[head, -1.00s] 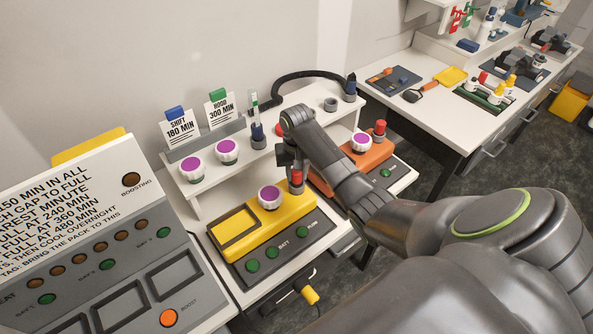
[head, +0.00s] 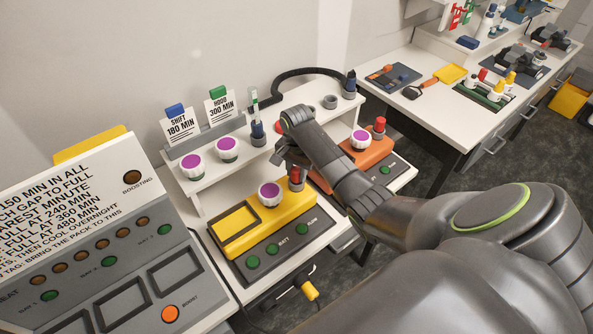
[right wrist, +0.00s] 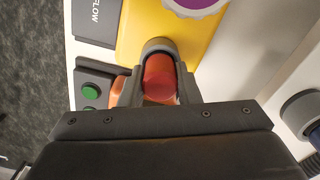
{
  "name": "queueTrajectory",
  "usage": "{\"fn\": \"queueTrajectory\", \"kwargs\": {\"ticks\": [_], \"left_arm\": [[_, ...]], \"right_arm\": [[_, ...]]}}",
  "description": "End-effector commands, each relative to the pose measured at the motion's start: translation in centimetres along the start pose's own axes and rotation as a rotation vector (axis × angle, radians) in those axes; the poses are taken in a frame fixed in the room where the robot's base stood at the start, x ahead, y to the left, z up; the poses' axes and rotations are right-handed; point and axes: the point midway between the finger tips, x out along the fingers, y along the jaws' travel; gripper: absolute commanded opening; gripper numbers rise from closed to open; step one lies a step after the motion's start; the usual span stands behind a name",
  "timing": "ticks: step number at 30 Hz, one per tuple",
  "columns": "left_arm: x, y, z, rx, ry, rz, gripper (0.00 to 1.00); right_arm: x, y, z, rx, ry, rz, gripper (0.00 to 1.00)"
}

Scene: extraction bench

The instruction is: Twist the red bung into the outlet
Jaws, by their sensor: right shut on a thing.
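The red bung (head: 296,174) stands upright at the right end of the yellow unit (head: 238,248), beside its white dial with a purple top. My right gripper (right wrist: 158,90) is shut on the red bung (right wrist: 159,74), one finger on each side of it. The grey outlet collar (right wrist: 158,45) shows just beyond the bung in the right wrist view. The bung appears to be at the collar, but how deep it sits is hidden by the fingers. My left gripper is in neither view.
An orange unit (head: 362,166) with its own red bung (head: 379,125) stands close on the right. The grey control panel (head: 85,305) fills the left.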

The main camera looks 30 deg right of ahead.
Motion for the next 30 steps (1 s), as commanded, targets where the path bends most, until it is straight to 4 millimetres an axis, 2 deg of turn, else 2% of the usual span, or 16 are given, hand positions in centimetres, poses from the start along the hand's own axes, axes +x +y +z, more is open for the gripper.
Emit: {"fn": "queueTrajectory", "kwargs": {"ticks": [5,12,13,18,26,30], "left_arm": [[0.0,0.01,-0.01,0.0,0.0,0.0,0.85],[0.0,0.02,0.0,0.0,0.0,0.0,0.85],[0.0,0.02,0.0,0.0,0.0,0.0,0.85],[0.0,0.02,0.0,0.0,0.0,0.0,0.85],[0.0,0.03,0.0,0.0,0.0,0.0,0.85],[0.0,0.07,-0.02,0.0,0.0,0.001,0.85]], "right_arm": [[-0.01,-0.02,0.01,0.129,0.0,-0.001,0.0],[-0.01,-0.02,0.01,0.145,0.0,-0.001,0.0],[-0.01,-0.02,0.01,0.144,0.0,-0.001,0.32],[-0.01,-0.03,0.01,0.143,0.0,-0.001,0.54],[-0.03,-0.03,-0.01,0.142,0.0,-0.001,0.55],[-0.92,-0.47,-0.4,0.14,0.001,-0.002,0.55]]}}
